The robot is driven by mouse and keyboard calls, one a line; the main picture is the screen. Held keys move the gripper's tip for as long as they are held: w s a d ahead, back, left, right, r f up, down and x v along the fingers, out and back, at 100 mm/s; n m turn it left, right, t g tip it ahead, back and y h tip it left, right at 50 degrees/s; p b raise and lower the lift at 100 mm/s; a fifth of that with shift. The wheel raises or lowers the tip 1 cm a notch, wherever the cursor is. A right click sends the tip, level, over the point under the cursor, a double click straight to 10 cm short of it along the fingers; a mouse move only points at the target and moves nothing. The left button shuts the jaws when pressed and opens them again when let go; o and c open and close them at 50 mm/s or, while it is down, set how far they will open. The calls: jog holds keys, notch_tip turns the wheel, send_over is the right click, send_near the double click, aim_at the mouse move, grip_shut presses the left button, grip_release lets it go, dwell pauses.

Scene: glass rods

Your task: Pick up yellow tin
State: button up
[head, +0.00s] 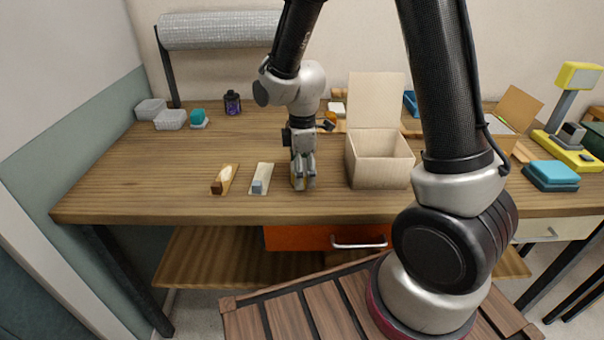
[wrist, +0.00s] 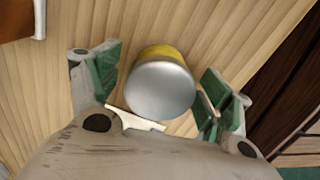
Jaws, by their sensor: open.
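The yellow tin (wrist: 160,88) stands on the wooden table, with a silver lid and a yellow side showing in the wrist view. My gripper (wrist: 158,92) is open, with one green-padded finger on each side of the tin. Gaps show between the tin and both fingers.
To the left lie a small block on a pale strip (head: 262,178) and a brown-ended piece (head: 225,180). The table (head: 150,170) is clear at the left front.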

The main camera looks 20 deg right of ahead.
jog(key=c, duration=1.2)
jog(key=shift+o, duration=0.2)
jog(key=shift+r, duration=0.35)
notch_tip(320, 180, up, 9)
jog(key=shift+d, duration=0.1)
jog(key=s+d+r, duration=0.1)
jog(key=d+r, duration=0.1)
jog(key=d, duration=0.8)
jog(key=s+d+r, duration=0.1)
jog(key=d+r, duration=0.1)
jog(key=d, duration=0.8)
jog(key=shift+s+d+r, duration=0.15)
jog(key=shift+s+r, duration=0.1)
jog(key=shift+r, duration=0.15)
